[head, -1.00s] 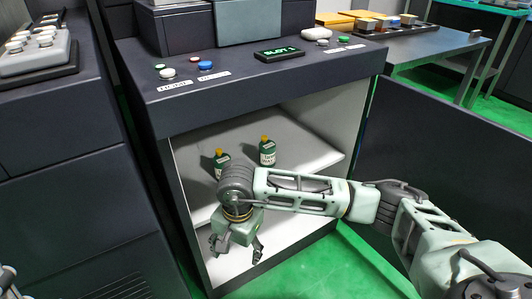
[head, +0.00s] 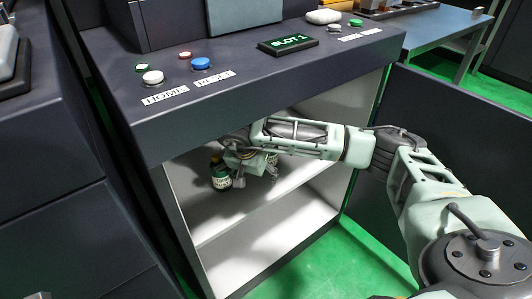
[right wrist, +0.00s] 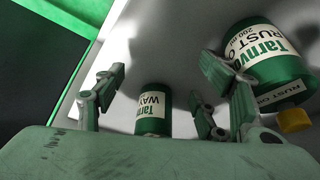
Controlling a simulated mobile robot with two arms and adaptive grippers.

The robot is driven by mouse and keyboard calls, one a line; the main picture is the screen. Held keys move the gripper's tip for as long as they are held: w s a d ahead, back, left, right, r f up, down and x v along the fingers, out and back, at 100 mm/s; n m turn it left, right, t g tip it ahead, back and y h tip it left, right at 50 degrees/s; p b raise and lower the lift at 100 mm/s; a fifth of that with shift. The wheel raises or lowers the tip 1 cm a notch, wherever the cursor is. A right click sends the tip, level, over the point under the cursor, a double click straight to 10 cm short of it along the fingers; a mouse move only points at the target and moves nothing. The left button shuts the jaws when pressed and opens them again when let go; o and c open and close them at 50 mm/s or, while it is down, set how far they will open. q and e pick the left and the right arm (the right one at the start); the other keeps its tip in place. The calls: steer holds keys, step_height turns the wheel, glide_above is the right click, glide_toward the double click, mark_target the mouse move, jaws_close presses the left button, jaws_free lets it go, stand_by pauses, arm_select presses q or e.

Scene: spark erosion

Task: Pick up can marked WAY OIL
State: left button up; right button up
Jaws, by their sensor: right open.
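The can marked WAY (right wrist: 153,98), green with a white label, shows in the right wrist view between the fingers of my right gripper (right wrist: 163,82). The rest of its label is cut off by the gripper body. Gaps show on both sides of it, so the fingers are apart from it. In the head view my right gripper (head: 250,166) is inside the cabinet at the upper shelf and hides much of what is behind it. One green can (head: 220,175) stands at its left there, its label too small to read. My left gripper is out of view.
A second green can marked RUST (right wrist: 268,62), with a yellow cap, is close beside the right-hand finger in the right wrist view. The cabinet's top panel (head: 230,95) overhangs the arm. The open door (head: 450,140) stands at the right. The lower compartment looks empty.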

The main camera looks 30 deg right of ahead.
mark_target(273, 160)
steer(key=w+d, duration=0.1)
steer(key=d, duration=0.1)
steer(key=w+d+b, duration=0.1)
steer(key=w+d, duration=0.1)
steer(key=shift+f, duration=0.1)
steer(key=w+d+b, duration=0.1)
steer(key=w+d+f+b, duration=0.1)
steer(key=d, duration=0.1)
steer(key=shift+w+d, duration=0.4)
steer(key=c, duration=1.3)
steer(key=shift+c, duration=0.6)
steer(key=shift+r, duration=0.1)
